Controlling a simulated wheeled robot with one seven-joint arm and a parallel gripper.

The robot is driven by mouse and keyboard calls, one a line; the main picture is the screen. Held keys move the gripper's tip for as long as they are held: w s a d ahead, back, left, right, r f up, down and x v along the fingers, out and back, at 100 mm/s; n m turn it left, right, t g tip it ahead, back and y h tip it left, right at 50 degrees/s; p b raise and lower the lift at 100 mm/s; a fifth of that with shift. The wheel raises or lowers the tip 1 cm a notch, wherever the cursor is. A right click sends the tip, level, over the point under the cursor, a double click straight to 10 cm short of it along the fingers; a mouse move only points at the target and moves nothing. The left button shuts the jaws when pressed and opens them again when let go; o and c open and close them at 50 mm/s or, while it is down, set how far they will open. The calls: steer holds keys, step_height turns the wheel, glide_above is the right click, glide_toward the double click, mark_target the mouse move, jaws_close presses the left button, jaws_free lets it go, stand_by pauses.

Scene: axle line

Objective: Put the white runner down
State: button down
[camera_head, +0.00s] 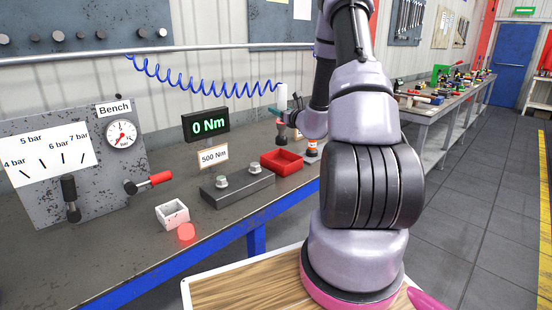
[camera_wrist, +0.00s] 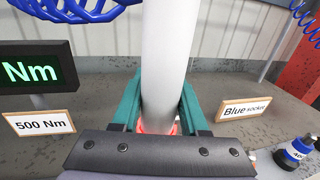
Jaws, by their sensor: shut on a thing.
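The white runner (camera_head: 283,97) is a white upright cylinder. It also fills the middle of the wrist view (camera_wrist: 165,55). My gripper (camera_head: 287,112) is shut on it, with the teal fingers on either side of the runner in the wrist view (camera_wrist: 160,108). A dark lower end shows under the gripper in the head view and appears to be above the bench (camera_head: 240,203). The runner's bottom is hidden behind my gripper in the wrist view, with some red showing around it.
A red tray (camera_head: 282,168) is below and near the runner. A dark block with two bolts (camera_head: 236,189), a 500 Nm sign (camera_head: 214,157) and a 0 Nm display (camera_head: 206,124) stand left. A blue-banded socket (camera_wrist: 297,150) and a Blue socket sign (camera_wrist: 245,108) are right. A blue coiled hose (camera_head: 200,88) hangs behind.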

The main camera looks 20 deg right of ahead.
mark_target(278, 134)
steer(key=shift+w+f, duration=0.15)
steer(key=shift+f, duration=4.7)
steer(key=shift+c, duration=2.1)
jaws_free()
steer(key=shift+f, duration=0.2)
steer(key=shift+r, duration=0.1)
